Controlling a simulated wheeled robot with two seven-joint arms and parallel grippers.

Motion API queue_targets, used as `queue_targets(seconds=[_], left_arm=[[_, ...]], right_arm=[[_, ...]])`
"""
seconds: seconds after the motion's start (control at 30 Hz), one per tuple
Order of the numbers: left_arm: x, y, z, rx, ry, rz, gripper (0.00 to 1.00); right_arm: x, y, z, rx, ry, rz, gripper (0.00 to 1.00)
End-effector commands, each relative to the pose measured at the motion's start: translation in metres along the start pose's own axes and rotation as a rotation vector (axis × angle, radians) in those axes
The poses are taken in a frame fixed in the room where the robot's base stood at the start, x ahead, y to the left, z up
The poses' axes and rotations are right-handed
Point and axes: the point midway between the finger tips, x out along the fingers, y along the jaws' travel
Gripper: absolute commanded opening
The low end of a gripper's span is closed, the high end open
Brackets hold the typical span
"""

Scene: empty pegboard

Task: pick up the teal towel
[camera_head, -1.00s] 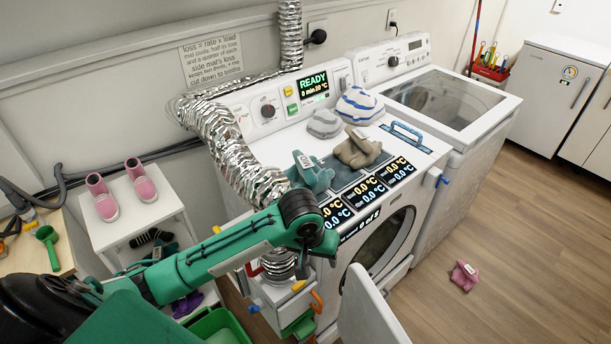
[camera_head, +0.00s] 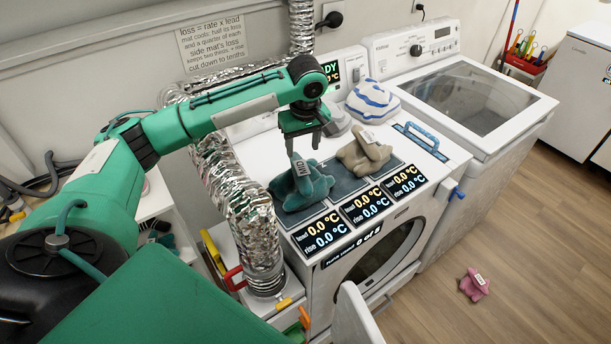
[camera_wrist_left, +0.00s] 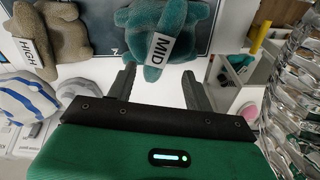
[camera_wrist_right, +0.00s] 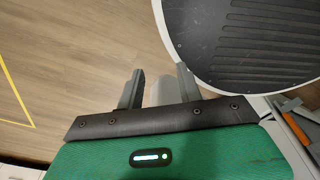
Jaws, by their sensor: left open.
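The teal towel (camera_head: 303,188) is a crumpled bundle on the leftmost dark mat on top of the dryer. Its white tag reads MID in the left wrist view, where the towel (camera_wrist_left: 172,22) is at the top centre. My left gripper (camera_head: 302,142) is above and just behind the towel, pointing down, open and empty. In the left wrist view its two fingers (camera_wrist_left: 158,82) are apart, with the towel beyond their tips. My right gripper (camera_wrist_right: 160,80) shows only in its own wrist view, with its fingers apart and nothing between them, over the wooden floor.
A tan towel (camera_head: 364,152) tagged HIGH lies right of the teal one. A blue-striped bundle (camera_head: 372,100) and a grey one (camera_head: 336,122) sit behind. A silver duct (camera_head: 232,190) runs along the left. A blue handle (camera_head: 420,137) stands at right. A pink cloth (camera_head: 474,284) lies on the floor.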

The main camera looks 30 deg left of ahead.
Motion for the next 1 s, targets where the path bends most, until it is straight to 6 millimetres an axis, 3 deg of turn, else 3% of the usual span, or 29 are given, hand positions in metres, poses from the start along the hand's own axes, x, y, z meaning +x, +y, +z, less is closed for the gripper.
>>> queue_targets(seconds=[0.1, 0.23, 0.37, 0.6, 0.8, 1.0], left_arm=[[0.024, -0.001, 0.0, 0.001, -0.002, -0.005, 0.52], [0.047, -0.001, 0.0, 0.001, -0.001, -0.003, 0.52], [0.059, 0.0, 0.0, 0.002, 0.0, 0.0, 0.52], [0.08, -0.002, 0.0, 0.003, 0.0, -0.004, 0.52], [0.108, -0.002, 0.0, 0.003, 0.001, -0.001, 0.52], [0.115, -0.002, 0.001, 0.004, 0.001, 0.001, 0.52]], right_arm=[[-0.01, -0.005, 0.023, -0.002, -0.028, -0.006, 0.36], [-0.015, -0.01, 0.039, -0.003, -0.05, -0.012, 0.36], [-0.016, -0.012, 0.034, -0.002, -0.043, -0.013, 0.36], [-0.029, -0.008, 0.003, -0.001, -0.007, -0.01, 0.36], [-0.038, -0.008, 0.008, 0.0, -0.015, -0.01, 0.36], [-0.039, -0.008, 0.019, 0.0, -0.028, -0.009, 0.36]])
